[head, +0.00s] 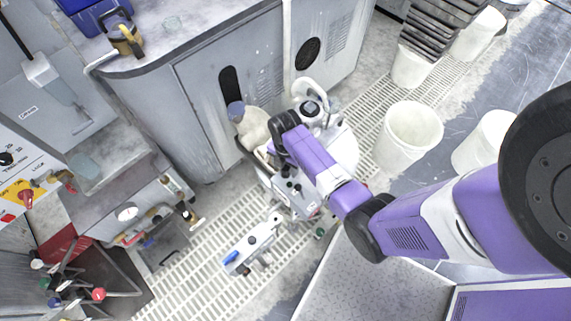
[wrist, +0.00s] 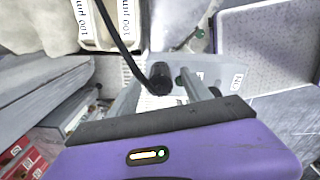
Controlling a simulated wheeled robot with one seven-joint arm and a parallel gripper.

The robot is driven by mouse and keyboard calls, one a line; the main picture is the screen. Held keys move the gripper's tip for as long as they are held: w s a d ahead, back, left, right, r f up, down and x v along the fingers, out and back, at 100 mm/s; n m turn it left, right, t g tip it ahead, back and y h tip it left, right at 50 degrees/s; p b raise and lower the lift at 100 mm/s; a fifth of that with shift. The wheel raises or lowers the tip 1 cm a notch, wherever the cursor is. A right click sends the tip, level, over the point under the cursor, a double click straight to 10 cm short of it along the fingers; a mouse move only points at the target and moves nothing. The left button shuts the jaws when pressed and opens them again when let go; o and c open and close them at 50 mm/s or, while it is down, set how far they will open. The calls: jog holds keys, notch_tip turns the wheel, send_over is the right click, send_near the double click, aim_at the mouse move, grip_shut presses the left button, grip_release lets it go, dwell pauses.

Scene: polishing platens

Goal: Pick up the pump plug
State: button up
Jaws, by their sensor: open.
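In the wrist view, a black plug (wrist: 160,78) with a black cable rising toward the top left shows between the two fingers of my gripper (wrist: 163,82). The fingers are apart, one to each side of the plug. I cannot tell whether either touches it. Behind it is a light grey panel (wrist: 225,75) with a dark round fitting and a small label. In the head view, my purple arm reaches over white and grey equipment (head: 340,150), and hides my fingertips and the plug.
White labelled boxes (wrist: 97,25) stand beyond the plug in the wrist view. In the head view, grey cabinets (head: 200,110) stand behind the equipment. White buckets (head: 408,135) stand to the right. A small unit with a blue part (head: 250,247) sits on the floor grating (head: 190,265).

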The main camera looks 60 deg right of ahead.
grip_shut()
dwell(0.4)
